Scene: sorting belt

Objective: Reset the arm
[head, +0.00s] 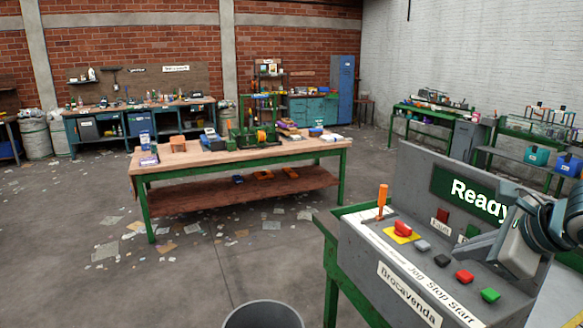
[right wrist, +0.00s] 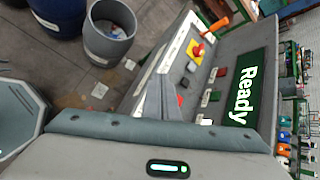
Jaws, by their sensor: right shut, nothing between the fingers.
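My right gripper (head: 470,252) comes in from the right edge in the head view, over the control panel (head: 365,240). Its fingers are shut with nothing between them. The fingertips appear just above the panel's button row; I cannot tell whether they touch it. In the right wrist view, the closed fingers (right wrist: 158,98) point toward the panel's sloped face and hide some buttons. The panel's screen (head: 468,192) reads "Ready". My left gripper is in neither view.
The panel carries an orange-handled lever (head: 382,196), a red knob on a yellow plate (head: 402,230), a red button (head: 464,276) and a green button (head: 490,295). A grey bin (head: 263,316) stands left of it. A wooden workbench (head: 300,155) stands behind; open floor lies between.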

